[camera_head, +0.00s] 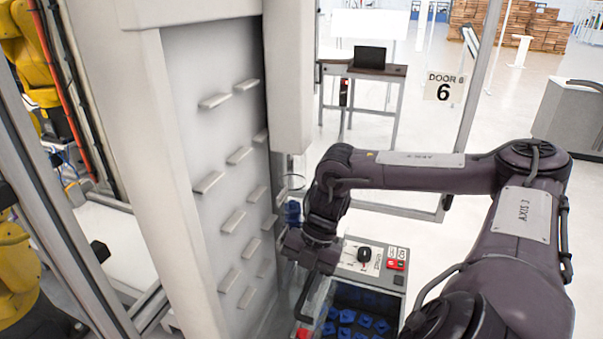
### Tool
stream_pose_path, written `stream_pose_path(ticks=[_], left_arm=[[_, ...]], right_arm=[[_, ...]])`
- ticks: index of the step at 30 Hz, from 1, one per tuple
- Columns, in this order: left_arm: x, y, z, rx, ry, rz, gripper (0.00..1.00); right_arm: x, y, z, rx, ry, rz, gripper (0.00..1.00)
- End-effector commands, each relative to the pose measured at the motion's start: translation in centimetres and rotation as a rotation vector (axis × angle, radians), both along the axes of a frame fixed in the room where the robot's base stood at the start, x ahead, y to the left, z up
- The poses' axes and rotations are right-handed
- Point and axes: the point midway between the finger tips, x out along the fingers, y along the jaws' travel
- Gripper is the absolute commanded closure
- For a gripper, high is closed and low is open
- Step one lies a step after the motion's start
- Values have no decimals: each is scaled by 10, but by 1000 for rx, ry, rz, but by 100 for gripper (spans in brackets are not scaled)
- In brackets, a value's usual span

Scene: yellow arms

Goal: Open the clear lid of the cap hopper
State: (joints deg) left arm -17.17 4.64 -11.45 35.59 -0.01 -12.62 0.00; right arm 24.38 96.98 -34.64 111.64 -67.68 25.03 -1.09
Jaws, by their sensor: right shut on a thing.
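The cap hopper (378,263) stands low at the bottom centre, with several blue caps (365,321) visible inside its bin. Its clear lid is hard to make out against the bin, and I cannot tell how far it is raised. My right gripper (312,262) is at the left side of the hopper, beside the bin. It is shut on a dark curved bar (303,298) that looks like the lid's handle. The wrist hides part of the hold. My left gripper is not in view.
A tall grey panel with small ledges (220,190) stands close to the left of my right gripper. A table with a laptop (369,58) stands farther back. The floor right of the hopper looks clear.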

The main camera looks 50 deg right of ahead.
Motion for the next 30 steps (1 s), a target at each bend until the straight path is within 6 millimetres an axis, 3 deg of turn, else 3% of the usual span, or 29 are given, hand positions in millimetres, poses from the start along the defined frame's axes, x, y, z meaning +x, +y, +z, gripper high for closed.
stream_pose_path(ticks=[11, 20, 24, 30], left_arm=[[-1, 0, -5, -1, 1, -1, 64], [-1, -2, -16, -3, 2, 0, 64], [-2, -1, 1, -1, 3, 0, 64], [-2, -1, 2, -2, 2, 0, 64]], right_arm=[[7, -1, 20, 1, -26, 0, 66], [3, 0, 88, 3, -17, 1, 66], [0, -1, 125, -1, -6, 1, 66], [-2, -2, 166, -5, -3, -3, 66]])
